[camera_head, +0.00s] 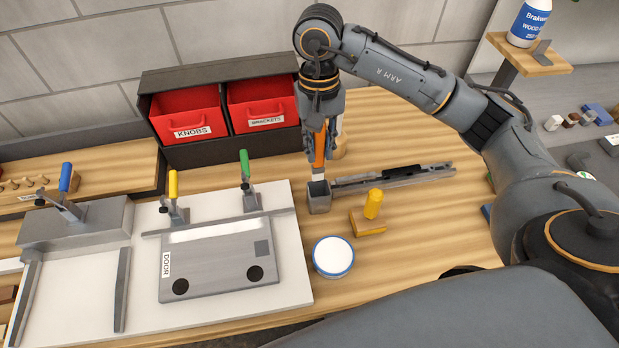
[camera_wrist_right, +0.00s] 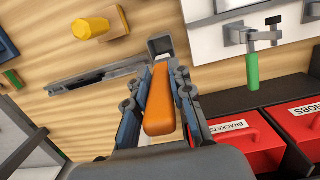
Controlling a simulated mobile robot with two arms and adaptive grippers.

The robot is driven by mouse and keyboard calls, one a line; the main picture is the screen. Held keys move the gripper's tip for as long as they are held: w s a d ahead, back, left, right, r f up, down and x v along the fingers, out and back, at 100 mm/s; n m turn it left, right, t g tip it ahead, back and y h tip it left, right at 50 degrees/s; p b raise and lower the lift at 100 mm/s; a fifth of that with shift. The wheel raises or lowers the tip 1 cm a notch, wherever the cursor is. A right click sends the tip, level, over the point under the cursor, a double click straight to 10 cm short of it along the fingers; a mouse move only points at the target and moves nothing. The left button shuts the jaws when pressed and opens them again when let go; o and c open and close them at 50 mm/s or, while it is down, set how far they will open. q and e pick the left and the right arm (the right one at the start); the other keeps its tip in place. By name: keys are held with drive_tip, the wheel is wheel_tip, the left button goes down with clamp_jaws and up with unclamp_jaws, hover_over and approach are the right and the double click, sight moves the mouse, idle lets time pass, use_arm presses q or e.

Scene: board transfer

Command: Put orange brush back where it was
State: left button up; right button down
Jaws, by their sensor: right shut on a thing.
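The orange brush (camera_head: 319,146) is upright in my right gripper (camera_head: 319,135), its pale lower end just above the mouth of a small grey square cup (camera_head: 319,199). In the head view I cannot tell whether the brush tip is inside the cup or just over it. In the right wrist view the orange handle (camera_wrist_right: 159,100) lies between the two fingers of the right gripper (camera_wrist_right: 160,85), with the grey cup (camera_wrist_right: 160,45) beyond it. My left gripper is not in view.
A grey rail (camera_head: 400,178) lies right of the cup. A yellow-handled block (camera_head: 368,228) and a round white tin (camera_head: 333,257) stand in front. A white board (camera_head: 215,295) with clamps is at left. Red bins (camera_head: 187,113) stand behind. Bare wood shows at front right.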

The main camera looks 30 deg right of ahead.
drive_tip(key=p, duration=0.2)
hover_over(320, 179)
drive_tip(key=s, duration=0.1)
drive_tip(key=f, duration=0.4)
drive_tip(key=shift+s+a+f, duration=0.15)
drive_tip(key=shift+a+f, duration=0.05)
drive_tip(key=shift+f, duration=0.5)
drive_tip(key=f, duration=0.1)
drive_tip(key=f+p, duration=0.1)
drive_tip(key=f, duration=0.2)
drive_tip(key=shift+w, duration=0.3)
drive_tip(key=shift+f, duration=0.15)
drive_tip(key=c, duration=1.2)
unclamp_jaws()
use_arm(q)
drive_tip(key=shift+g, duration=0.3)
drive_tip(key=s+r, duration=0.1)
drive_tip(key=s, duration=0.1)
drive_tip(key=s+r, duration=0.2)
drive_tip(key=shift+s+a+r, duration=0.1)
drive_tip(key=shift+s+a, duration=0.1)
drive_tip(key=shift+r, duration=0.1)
use_arm(e)
drive_tip(key=shift+r, duration=0.2)
